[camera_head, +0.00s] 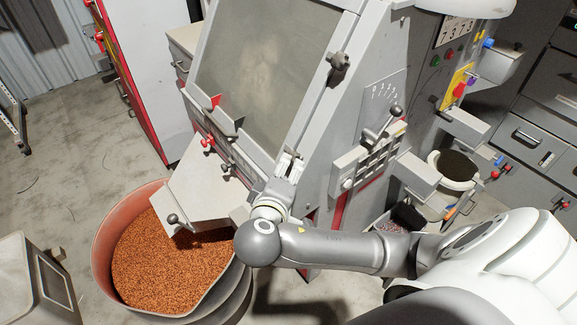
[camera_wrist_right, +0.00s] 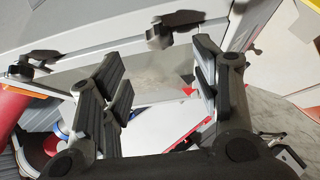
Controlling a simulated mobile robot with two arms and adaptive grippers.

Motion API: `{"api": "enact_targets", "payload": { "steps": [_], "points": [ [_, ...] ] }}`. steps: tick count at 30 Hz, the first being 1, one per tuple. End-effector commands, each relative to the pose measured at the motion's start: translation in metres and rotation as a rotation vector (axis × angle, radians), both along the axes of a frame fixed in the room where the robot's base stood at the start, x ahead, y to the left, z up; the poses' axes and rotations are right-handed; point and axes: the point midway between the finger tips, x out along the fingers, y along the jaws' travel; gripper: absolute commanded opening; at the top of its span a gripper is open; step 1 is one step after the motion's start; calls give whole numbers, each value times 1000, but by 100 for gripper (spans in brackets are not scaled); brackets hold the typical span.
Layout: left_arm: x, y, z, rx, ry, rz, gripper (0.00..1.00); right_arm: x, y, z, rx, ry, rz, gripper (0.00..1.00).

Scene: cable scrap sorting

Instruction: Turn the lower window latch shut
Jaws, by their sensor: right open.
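The grey window (camera_head: 268,65) sits in a slanted frame on the machine. One dark knob-like latch (camera_head: 339,65) is on the frame's upper right edge. My right gripper (camera_head: 289,165) is at the window's lower right corner, open and empty. It hides that corner in the head view. In the wrist view, the lower latch (camera_wrist_right: 158,35) lies between the lines of the two spread fingers, just past them and apart from both. The upper latch also shows there at the left (camera_wrist_right: 20,70). Whether the lower latch is turned is hard to tell. My left gripper is out of view.
A lever panel (camera_head: 370,150) juts out right of the gripper. Open floor lies at the left.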

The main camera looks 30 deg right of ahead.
Motion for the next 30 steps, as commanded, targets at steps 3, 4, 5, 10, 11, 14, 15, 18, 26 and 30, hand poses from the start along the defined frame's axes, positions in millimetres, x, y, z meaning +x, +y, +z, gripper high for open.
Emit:
{"api": "enact_targets", "payload": {
  "steps": [3, 4, 5, 10, 11, 14, 15, 18, 26, 30],
  "points": [
    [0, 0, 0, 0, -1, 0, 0, -11, 12, 6, 4, -1, 2, 57],
    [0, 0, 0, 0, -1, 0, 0, -13, 14, 7, 3, 0, 2, 57],
    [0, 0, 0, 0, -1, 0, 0, -15, 15, 8, 2, 1, 1, 57],
    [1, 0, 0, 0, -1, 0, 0, -19, 19, 11, 0, 0, 0, 57],
    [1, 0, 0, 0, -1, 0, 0, -19, 19, 11, -1, -1, 0, 57],
    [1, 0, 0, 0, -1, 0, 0, -19, 18, 11, -1, 0, 0, 57],
    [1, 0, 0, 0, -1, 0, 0, -19, 18, 11, -1, 0, 0, 57],
    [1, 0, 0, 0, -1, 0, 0, -19, 18, 11, -1, 0, 0, 57],
    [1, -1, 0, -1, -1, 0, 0, -20, 19, 7, 13, 11, 3, 57],
    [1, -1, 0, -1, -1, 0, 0, -34, 26, -22, 120, 101, 21, 57]
  ]
}}
